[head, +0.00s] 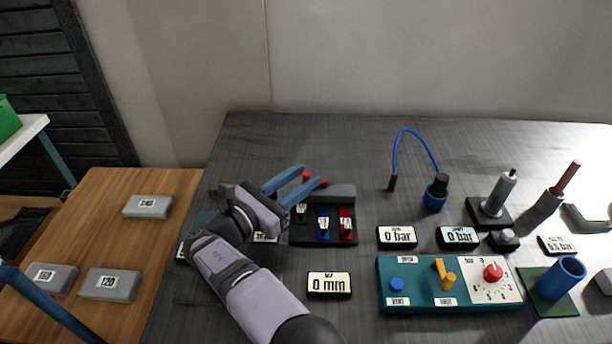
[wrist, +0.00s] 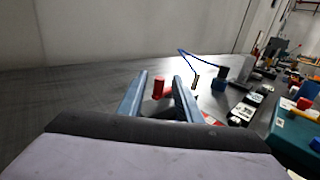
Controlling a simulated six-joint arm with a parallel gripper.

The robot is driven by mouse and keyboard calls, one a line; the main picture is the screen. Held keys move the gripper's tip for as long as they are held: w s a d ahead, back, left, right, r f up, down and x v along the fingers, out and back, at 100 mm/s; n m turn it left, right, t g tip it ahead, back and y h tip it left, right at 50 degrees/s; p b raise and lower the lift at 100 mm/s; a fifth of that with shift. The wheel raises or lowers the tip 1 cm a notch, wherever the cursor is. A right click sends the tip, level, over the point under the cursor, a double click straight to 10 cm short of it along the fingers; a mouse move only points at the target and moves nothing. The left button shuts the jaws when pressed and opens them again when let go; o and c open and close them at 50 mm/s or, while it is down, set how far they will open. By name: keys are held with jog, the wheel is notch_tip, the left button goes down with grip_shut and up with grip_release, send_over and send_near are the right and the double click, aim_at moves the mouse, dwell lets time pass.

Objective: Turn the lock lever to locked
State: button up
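The teal panel (head: 400,270) stands at the front right of the dark table, with a yellow lever (head: 439,268) near its middle. The lever ends in a yellow knob (head: 449,281); small labels sit behind and in front of it, too small to read surely. In the wrist view the panel (wrist: 284,133) is at the right edge, with a yellow-orange part (wrist: 295,109) on it. My gripper (head: 312,175) is open, well left of and behind the panel, apart from the lever. Red pieces (wrist: 158,88) show between its blue fingers; I cannot tell whether they touch.
A blue button (head: 397,285) and a red dial (head: 492,272) flank the lever. Display boxes (head: 397,237) stand behind the panel, and a blue cup (head: 560,278) stands to its right. A black tray (head: 323,240) with coloured pieces lies below my gripper. A blue cable (head: 408,134) arches behind.

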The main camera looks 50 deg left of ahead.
jog(key=shift+s+d, duration=0.15)
jog(key=shift+s, duration=2.55)
jog(key=shift+r, duration=0.1)
